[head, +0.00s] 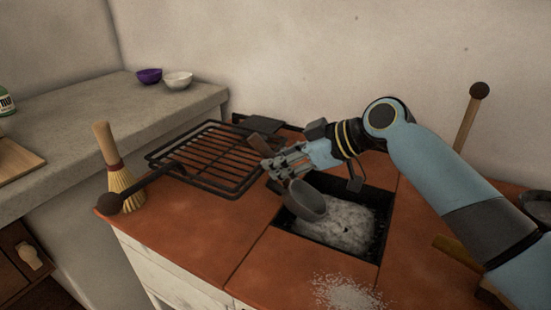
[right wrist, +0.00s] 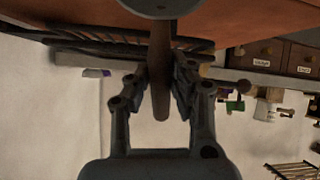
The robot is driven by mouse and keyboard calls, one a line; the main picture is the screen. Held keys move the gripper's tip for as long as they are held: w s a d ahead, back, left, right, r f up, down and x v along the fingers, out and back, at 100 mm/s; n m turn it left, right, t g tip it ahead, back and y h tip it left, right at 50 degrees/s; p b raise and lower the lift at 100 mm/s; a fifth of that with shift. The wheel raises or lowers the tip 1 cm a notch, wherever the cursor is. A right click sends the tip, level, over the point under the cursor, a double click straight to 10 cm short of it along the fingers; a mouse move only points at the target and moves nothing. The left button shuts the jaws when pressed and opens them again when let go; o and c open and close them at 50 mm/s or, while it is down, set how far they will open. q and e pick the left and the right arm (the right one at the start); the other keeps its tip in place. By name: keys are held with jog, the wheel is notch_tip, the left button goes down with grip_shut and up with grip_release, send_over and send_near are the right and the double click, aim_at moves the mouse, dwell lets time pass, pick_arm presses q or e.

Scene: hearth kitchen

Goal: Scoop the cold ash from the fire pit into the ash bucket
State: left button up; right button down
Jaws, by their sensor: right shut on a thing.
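My right gripper (head: 277,166) is shut on the handle of a dark scoop. The scoop's round bowl (head: 307,200) is over the left part of the fire pit, tilted, and looks dark inside; I cannot tell whether it touches the ash. In the right wrist view the brown handle (right wrist: 161,55) runs between the fingers (right wrist: 160,85). Pale grey ash (head: 345,222) lies in the square black fire pit (head: 384,218). More ash (head: 345,292) is spilled on the red tiles in front. No ash bucket shows clearly. My left gripper is out of view.
A black grill rack (head: 215,155) lies left of the pit, beside an upright hand brush (head: 118,175). A ball-topped stick (head: 468,120) and a dark vessel (head: 540,205) are at the right. Purple (head: 149,75) and white (head: 178,80) bowls stand on the grey counter.

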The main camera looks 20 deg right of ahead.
jog(key=shift+s+d+f, duration=0.1)
jog(key=shift+d+f, duration=0.1)
jog(key=shift+f, duration=0.25)
jog(key=shift+s+d+r, duration=0.1)
jog(key=shift+s+d, duration=0.1)
jog(key=shift+d, duration=0.05)
jog(key=shift+s+d, duration=0.35)
jog(key=shift+d, duration=0.25)
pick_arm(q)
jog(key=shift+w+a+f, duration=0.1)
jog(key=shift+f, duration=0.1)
pick_arm(e)
jog(key=shift+s+d, duration=0.55)
jog(key=shift+d, duration=0.25)
jog(key=shift+s+d, duration=0.55)
jog(key=shift+d, duration=0.25)
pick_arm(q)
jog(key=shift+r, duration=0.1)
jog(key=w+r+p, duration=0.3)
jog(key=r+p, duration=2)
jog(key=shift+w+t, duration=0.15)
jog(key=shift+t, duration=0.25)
pick_arm(e)
notch_tip(320, 180, up, 15)
jog(key=g+h, duration=0.4)
jog(key=h, duration=0.1)
jog(key=shift+h, duration=0.3)
